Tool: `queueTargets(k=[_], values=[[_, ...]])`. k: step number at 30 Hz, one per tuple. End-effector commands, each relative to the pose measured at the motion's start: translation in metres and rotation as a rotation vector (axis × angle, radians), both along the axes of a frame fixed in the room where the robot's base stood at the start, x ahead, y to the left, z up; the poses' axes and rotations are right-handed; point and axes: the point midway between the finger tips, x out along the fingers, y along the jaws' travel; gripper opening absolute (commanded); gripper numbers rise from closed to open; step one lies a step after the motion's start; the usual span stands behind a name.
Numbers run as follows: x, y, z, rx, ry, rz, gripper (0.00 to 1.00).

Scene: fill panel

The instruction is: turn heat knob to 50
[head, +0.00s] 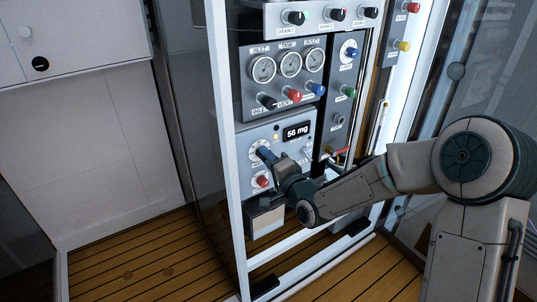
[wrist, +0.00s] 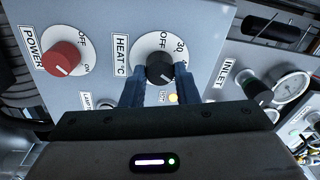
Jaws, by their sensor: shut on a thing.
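The heat knob (wrist: 158,68) is a black knob on a white round dial, labelled HEAT °C, on a grey panel. The dial shows OFF and 30; its other marks are hidden or too small to read. My gripper (wrist: 155,85) has its two blue fingers on either side of the knob and is shut on it. In the head view, my gripper (head: 268,156) reaches the lower panel from the right and covers most of the knob. I cannot tell the exact setting the knob points to.
A red POWER knob (wrist: 62,58) sits beside the heat knob. Above are round gauges (head: 289,63) and several coloured knobs. A white frame post (head: 226,150) stands left of the panel. A small box (head: 264,218) is below.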

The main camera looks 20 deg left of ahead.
Motion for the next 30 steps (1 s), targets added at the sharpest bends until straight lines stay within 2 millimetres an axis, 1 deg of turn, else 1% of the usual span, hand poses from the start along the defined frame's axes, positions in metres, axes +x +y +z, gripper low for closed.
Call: queueTargets(k=[6, 12, 29, 30], values=[[-0.0010, 0.0001, -0.0005, 0.083, 0.104, 0.001, 0.05], [-0.0012, 0.0002, -0.0011, 0.127, 0.156, 0.002, 0.05], [-0.0017, 0.0007, -0.0022, 0.147, 0.180, 0.003, 0.05], [-0.0017, 0.0007, -0.0022, 0.147, 0.180, 0.003, 0.30]])
